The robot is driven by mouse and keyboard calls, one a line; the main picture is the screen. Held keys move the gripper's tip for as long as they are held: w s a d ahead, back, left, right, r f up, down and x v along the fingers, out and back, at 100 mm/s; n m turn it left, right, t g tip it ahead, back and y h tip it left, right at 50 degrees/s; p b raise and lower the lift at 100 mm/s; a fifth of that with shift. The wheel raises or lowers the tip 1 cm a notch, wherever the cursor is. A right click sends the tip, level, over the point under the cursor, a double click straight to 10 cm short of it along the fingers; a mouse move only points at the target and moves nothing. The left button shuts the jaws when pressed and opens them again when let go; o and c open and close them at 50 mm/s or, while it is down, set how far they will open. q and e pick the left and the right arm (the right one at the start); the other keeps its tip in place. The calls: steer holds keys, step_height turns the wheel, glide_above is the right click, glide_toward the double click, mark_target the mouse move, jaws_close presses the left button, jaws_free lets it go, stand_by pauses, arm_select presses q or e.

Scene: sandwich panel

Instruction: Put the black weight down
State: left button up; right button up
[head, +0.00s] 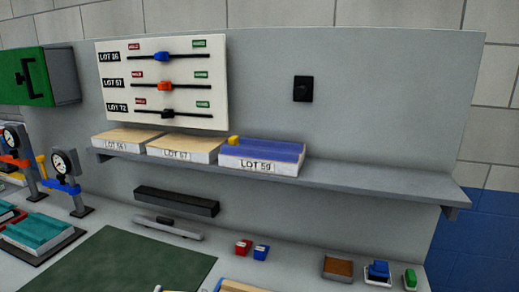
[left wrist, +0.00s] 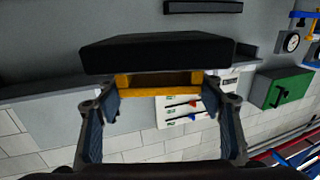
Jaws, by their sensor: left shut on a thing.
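The black weight (left wrist: 155,52) is a dark block with a yellow handle (left wrist: 155,93), seen in the left wrist view. My left gripper (left wrist: 162,95) is shut on this handle, one finger at each end, with the block beyond the fingertips. I cannot tell from this view how high the weight is or whether it touches anything below. I do not make out the weight or my left gripper in the head view. My right gripper is in neither view.
A dark green mat (head: 120,262) lies on the bench. Behind it are a black bar (head: 176,202) and a grey bar (head: 167,228).

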arm_select(q)
steer(key=shift+y, duration=0.3)
steer(key=shift+s+a+f, duration=0.15)
steer(key=shift+s+a, duration=0.55)
steer(key=shift+s, duration=0.2)
steer(key=shift+s+a+f, duration=0.1)
steer(key=shift+s+a, duration=0.55)
steer(key=shift+s, duration=0.2)
steer(key=shift+s+f, duration=0.3)
steer(key=shift+s, duration=0.1)
steer(key=s+f, duration=0.2)
steer(key=s, duration=0.5)
steer(key=shift+f, duration=0.15)
